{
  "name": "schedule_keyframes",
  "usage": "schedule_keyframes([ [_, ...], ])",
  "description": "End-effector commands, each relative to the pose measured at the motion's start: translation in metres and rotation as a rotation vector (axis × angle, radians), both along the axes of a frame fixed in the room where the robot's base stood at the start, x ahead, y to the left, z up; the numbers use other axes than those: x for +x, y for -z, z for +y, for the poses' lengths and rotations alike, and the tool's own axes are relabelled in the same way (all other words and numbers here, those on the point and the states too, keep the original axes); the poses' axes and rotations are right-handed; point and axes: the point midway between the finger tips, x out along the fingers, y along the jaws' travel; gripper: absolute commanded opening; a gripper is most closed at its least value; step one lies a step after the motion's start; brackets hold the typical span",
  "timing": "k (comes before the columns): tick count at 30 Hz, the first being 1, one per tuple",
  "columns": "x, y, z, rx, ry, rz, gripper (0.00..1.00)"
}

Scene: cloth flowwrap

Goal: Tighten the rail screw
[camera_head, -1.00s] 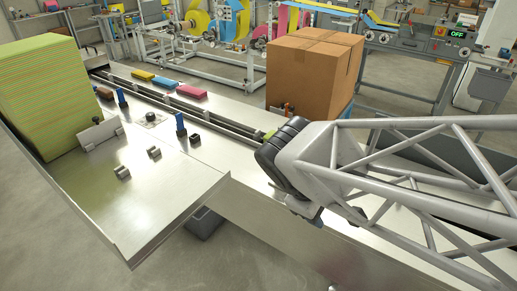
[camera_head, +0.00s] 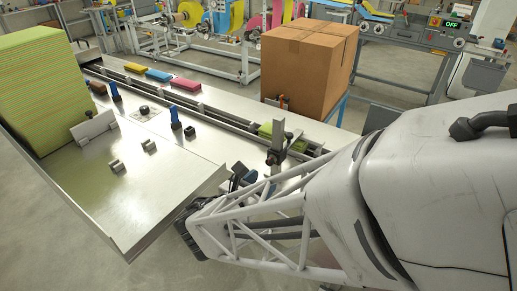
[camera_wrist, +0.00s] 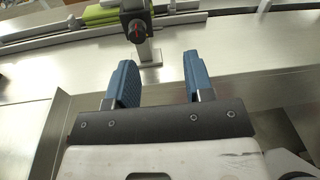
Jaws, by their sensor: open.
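A grey upright post (camera_head: 277,135) stands on the steel deck beside the guide rails in the head view. A black clamp block with a red-marked round knob (camera_wrist: 138,29) sits on it; the knob also shows in the head view (camera_head: 274,157). I take this knob for the rail screw. My gripper (camera_wrist: 160,62) has two blue fingers, spread apart with nothing between them. They point toward the post's foot, short of the knob and apart from it. In the head view my gripper (camera_head: 240,178) is small and partly hidden by my arm.
Guide rails (camera_head: 215,112) run along the conveyor, with a green packet (camera_head: 268,130) behind the post. Coloured packets (camera_head: 158,75) lie farther up. A cardboard box (camera_head: 305,70) stands behind.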

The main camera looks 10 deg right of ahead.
Motion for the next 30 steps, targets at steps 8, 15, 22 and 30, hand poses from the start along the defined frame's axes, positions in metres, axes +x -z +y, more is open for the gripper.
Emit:
schedule_keyframes([
  [8, 0.006, 0.005, 0.024, -0.123, -0.097, 0.008, 0.48],
  [15, 0.006, 0.005, 0.024, -0.125, -0.097, 0.009, 0.48],
  [22, 0.007, 0.005, 0.023, -0.123, -0.097, 0.008, 0.48],
  [30, 0.014, 0.005, 0.016, -0.123, -0.096, 0.008, 0.48],
])
